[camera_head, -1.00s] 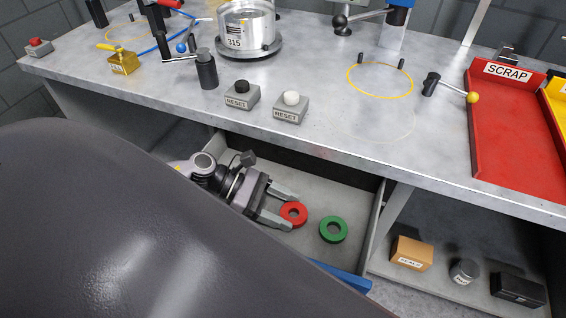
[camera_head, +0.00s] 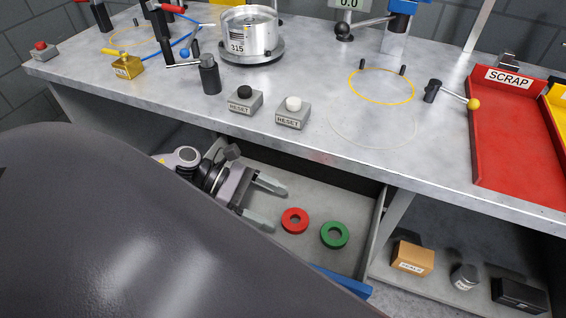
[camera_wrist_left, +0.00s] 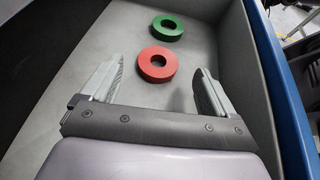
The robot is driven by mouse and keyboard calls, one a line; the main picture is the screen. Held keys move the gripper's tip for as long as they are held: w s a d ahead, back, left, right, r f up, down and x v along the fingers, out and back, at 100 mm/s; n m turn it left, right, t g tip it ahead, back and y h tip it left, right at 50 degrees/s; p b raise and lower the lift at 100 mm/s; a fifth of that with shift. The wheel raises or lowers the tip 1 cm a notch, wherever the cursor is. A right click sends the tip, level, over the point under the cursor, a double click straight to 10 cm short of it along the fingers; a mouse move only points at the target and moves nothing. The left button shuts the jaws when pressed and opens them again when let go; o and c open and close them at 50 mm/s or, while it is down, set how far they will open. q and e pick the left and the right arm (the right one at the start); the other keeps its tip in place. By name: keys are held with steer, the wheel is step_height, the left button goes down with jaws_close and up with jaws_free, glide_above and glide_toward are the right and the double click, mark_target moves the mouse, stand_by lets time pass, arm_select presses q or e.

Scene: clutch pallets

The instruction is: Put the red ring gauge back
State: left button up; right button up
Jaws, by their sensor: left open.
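The red ring gauge (camera_head: 295,221) lies flat on the floor of the open drawer (camera_head: 300,187), and it also shows in the left wrist view (camera_wrist_left: 157,64). A green ring gauge (camera_head: 334,235) lies beside it, to its right in the head view and beyond it in the left wrist view (camera_wrist_left: 167,28). The two rings are apart. My left gripper (camera_head: 268,204) is open and empty inside the drawer, with its fingers pointing toward the red ring. In the left wrist view (camera_wrist_left: 153,82) the red ring is just ahead, between the lines of the fingers. My right gripper is not in view.
The workbench (camera_head: 330,140) extends over the drawer's back. It carries two reset buttons (camera_head: 245,99), a red scrap tray (camera_head: 510,140) and a cylinder marked 315 (camera_head: 248,38). A blue drawer front (camera_head: 341,281) bounds the near side. Boxes (camera_head: 412,257) stand on the lower shelf at right.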

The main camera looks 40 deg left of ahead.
arm_select(q)
steer(key=v, duration=0.3)
steer(key=shift+s+a+r, duration=0.1)
steer(key=shift+a, duration=0.15)
steer(key=shift+r, duration=0.1)
stand_by(0.3)
